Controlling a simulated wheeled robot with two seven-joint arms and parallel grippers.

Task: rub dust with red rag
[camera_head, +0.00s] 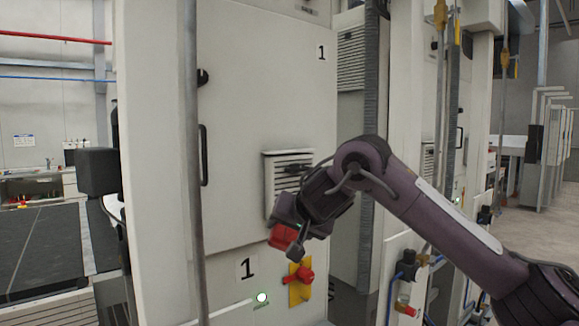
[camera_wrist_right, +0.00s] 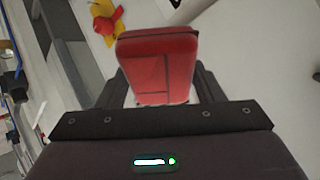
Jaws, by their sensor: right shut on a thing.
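The red rag (camera_head: 283,236) is a folded red block held at the end of my right arm. My right gripper (camera_head: 296,238) is shut on it, in front of the white cabinet door, just below a louvred vent (camera_head: 287,172). In the right wrist view the rag (camera_wrist_right: 158,68) sits between the two dark fingers of my right gripper (camera_wrist_right: 158,90). Whether the rag touches the cabinet cannot be told. Dark marks lie on the vent, partly behind my gripper; whether they are dust is unclear. My left gripper is not in view.
A red switch on a yellow plate (camera_head: 300,283) is just below my right gripper; the switch also shows in the right wrist view (camera_wrist_right: 107,22). A grey vertical pole (camera_head: 194,150) and a black door handle (camera_head: 204,155) stand to the left. Open floor (camera_head: 530,240) lies at the right.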

